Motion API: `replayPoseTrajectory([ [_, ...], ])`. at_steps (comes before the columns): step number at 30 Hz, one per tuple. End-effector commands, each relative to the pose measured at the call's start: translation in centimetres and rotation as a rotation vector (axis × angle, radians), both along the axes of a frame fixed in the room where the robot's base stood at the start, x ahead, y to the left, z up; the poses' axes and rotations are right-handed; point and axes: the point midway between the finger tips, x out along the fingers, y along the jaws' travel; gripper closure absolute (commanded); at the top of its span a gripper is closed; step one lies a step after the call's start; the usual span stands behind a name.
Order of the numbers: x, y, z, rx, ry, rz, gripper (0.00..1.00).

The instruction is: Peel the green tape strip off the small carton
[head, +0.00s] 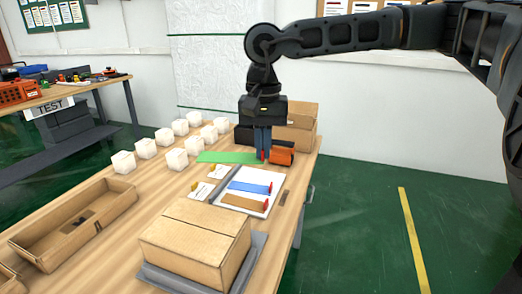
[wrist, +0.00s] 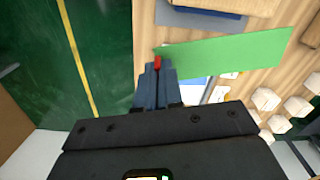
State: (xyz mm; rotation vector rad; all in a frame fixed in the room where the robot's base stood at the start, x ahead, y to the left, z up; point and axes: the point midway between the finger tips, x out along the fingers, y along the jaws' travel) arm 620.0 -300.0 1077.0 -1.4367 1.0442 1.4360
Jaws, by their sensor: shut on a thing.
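My gripper (head: 262,158) points down over the far right part of the table, its blue-grey fingers close together. In the wrist view the fingertips (wrist: 157,70) are shut on the red tab (wrist: 157,62) at one end of the green tape strip (wrist: 225,52). In the head view the green strip (head: 228,157) stretches flat to the left from the fingers. No carton shows directly under it; its height above the table is hard to tell. A brown carton (head: 300,112) stands behind my gripper, partly hidden. A larger closed carton (head: 195,245) sits on a grey mat in front.
A white board (head: 228,203) holds blue and brown strips with red tabs. An orange object (head: 281,152) is right beside my fingers. Several white cubes (head: 177,158) stand at the left, and an open cardboard tray (head: 75,225) lies front left. The floor right of the table is clear.

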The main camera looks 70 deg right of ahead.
Motion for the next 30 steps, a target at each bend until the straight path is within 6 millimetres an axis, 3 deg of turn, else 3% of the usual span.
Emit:
replayPoseTrajectory([
  [30, 0.0, 0.0, 3.8, 0.000, 0.001, -0.001, 1.00],
])
